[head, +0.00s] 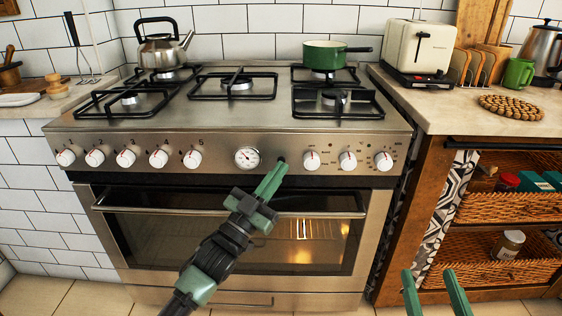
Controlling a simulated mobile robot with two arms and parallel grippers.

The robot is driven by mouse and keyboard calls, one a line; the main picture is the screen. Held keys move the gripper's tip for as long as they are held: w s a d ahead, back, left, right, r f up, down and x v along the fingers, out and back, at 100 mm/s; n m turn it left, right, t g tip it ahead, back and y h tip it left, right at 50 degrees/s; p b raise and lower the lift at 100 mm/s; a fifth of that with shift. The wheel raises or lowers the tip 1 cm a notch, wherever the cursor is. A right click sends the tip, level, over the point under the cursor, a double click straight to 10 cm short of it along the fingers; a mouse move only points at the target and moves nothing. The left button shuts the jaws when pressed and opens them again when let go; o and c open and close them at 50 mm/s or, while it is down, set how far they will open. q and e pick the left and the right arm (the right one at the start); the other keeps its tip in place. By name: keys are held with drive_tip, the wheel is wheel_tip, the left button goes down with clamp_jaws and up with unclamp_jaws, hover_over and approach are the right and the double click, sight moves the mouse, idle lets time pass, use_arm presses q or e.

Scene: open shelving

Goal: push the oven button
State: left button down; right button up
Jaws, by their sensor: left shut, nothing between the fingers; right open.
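The steel oven (130,195) stands in the middle of the head view, with its control panel across the front. A small dark button (281,159) shows on the panel just right of the round dial (247,158), partly hidden by my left gripper. My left gripper (277,166) is shut and empty, its green fingertips at this button; I cannot tell if they touch or press it. A warm light glows inside the oven, behind the closed glass door. My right gripper (436,275) is open and empty at the lower right, away from the panel.
White knobs line the panel on both sides, the nearest (311,160) just right of my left fingertips. The door handle (180,211) runs below, behind my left gripper. A kettle (164,46) and green pot (323,54) stand on the hob. Shelves with wicker baskets (500,208) stand right.

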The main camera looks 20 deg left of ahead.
use_arm(q)
drive_tip(key=shift+w, duration=0.15)
idle(0.3)
drive_tip(key=shift+w+a, duration=0.1)
drive_tip(key=shift+w, duration=0.2)
use_arm(e)
drive_tip(key=shift+w+f, duration=0.1)
drive_tip(key=shift+f, duration=0.2)
use_arm(q)
drive_tip(key=shift+w, duration=0.1)
drive_tip(key=shift+s+p, duration=0.5)
drive_tip(key=shift+s, duration=0.05)
use_arm(e)
drive_tip(key=f+g, duration=0.2)
drive_tip(key=f, duration=0.1)
drive_tip(key=d+f+h, duration=0.1)
drive_tip(key=shift+s+f+g, duration=0.2)
drive_tip(key=shift+s+g, duration=0.05)
drive_tip(key=shift+g, duration=0.15)
use_arm(q)
drive_tip(key=shift+s, duration=0.15)
use_arm(e)
drive_tip(key=shift+a, duration=0.1)
